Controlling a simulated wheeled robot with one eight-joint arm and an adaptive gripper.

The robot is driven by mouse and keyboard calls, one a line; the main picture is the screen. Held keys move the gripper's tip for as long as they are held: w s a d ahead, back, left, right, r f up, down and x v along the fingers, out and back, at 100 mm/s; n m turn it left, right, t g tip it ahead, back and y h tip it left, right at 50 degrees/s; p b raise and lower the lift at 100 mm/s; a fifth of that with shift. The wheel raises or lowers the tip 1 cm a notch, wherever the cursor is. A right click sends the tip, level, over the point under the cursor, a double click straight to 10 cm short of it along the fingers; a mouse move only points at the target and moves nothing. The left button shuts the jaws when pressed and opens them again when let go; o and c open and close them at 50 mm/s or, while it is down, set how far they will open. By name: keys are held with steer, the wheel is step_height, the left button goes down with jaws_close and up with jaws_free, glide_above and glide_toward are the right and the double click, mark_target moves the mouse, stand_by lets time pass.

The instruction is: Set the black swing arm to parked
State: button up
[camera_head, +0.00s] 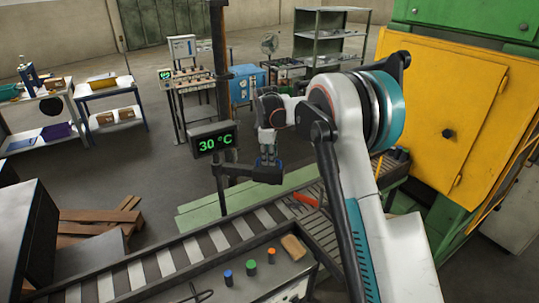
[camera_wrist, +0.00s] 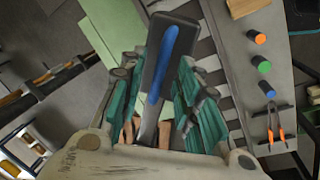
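The black swing arm (camera_head: 240,170) is a short dark bar reaching right from a dark upright post, below the green 30 °C display. In the wrist view the dark end of the swing arm (camera_wrist: 187,29) lies ahead of the fingers, with a blue handle (camera_wrist: 168,55) over it. My gripper (camera_head: 267,160) points down at the right end of the swing arm. In the wrist view my gripper (camera_wrist: 158,85) has its teal fingers spread apart on both sides of the handle. Contact with the handle cannot be made out.
The post (camera_head: 219,60) stands behind the roller conveyor (camera_head: 165,262). A panel with orange, green and blue buttons (camera_head: 251,267) is in front. Orange-handled tongs (camera_wrist: 275,130) lie to the right in the wrist view. A yellow furnace door (camera_head: 440,110) stands at right. Open floor lies behind the post.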

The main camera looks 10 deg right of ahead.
jaws_close()
steer(key=shift+s, duration=0.1)
